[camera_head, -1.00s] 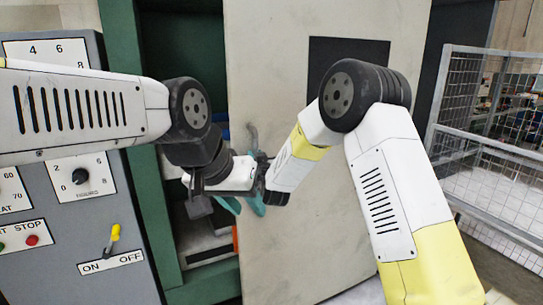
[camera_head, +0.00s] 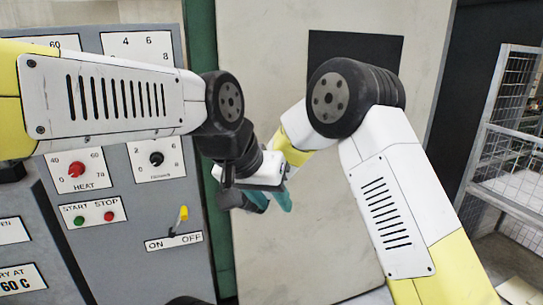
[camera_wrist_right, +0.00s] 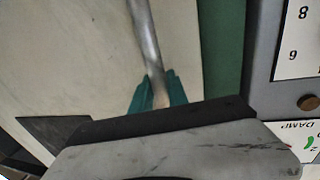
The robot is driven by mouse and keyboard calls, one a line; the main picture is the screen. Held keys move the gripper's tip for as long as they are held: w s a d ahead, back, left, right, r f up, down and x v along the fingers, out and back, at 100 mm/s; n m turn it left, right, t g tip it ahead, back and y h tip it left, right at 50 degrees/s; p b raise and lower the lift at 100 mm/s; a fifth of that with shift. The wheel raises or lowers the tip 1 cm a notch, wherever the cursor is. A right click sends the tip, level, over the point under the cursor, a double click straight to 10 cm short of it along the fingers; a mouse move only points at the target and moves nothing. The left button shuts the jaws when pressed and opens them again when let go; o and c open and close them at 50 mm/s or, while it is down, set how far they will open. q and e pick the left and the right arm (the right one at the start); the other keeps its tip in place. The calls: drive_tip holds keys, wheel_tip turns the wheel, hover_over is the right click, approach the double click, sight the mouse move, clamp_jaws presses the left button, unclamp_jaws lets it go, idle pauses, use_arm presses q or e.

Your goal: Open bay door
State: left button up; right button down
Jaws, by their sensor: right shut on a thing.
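The bay door (camera_head: 330,235) is a large pale panel with a dark square window (camera_head: 355,60), in the middle of the head view. Its left edge meets the green frame (camera_head: 202,50), and no opening shows between them. In the right wrist view, my right gripper (camera_wrist_right: 158,95) is shut on the metal bar handle (camera_wrist_right: 145,35) of the door.
A grey control panel (camera_head: 120,215) with knobs, start and stop buttons and a yellow-tipped switch (camera_head: 180,218) stands left of the door. A wire mesh fence (camera_head: 510,150) stands at the right. My arms cover much of the door.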

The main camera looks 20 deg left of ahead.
drive_tip(key=shift+s+a, duration=0.15)
drive_tip(key=c, duration=1.3)
unclamp_jaws()
